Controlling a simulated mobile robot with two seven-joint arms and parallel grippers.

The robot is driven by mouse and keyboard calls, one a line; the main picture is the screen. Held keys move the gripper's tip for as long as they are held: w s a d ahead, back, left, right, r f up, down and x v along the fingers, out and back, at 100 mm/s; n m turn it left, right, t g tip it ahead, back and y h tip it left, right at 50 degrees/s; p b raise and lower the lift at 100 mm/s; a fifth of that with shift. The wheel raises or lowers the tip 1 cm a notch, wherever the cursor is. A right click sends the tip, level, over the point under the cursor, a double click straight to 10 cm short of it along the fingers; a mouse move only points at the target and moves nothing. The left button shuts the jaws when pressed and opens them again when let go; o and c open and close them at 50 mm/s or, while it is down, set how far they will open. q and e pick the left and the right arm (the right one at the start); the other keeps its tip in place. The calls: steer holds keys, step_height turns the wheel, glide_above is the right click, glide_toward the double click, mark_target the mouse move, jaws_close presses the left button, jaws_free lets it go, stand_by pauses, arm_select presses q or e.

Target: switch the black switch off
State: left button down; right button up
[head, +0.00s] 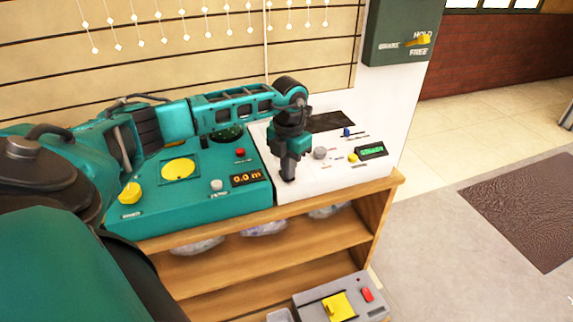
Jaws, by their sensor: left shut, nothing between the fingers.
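My left arm reaches across from the left. Its gripper (288,178) points down, shut and empty, at the left front part of the white control panel (325,185). I cannot clearly make out a black switch. Something dark shows at the fingertips, but I cannot tell it from the fingers, and the gripper covers that spot. The panel also carries a grey knob (320,153), a yellow knob (352,157), a blue switch (347,132), a green display (371,151) and a flat black plate (330,121). My right gripper is not in view.
A teal console (240,197) with yellow, red and white controls adjoins the panel on the left. Both sit on a wooden shelf unit (385,190). A grey box (375,313) with a yellow part stands at the front. A green wall box (388,28) hangs behind. Open floor lies right.

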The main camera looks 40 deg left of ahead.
arm_select(q)
steer(key=shift+f, duration=0.25)
step_height(320, 180, up, 7)
steer(key=p, duration=0.6)
steer(key=shift+r, duration=0.1)
stand_by(0.6)
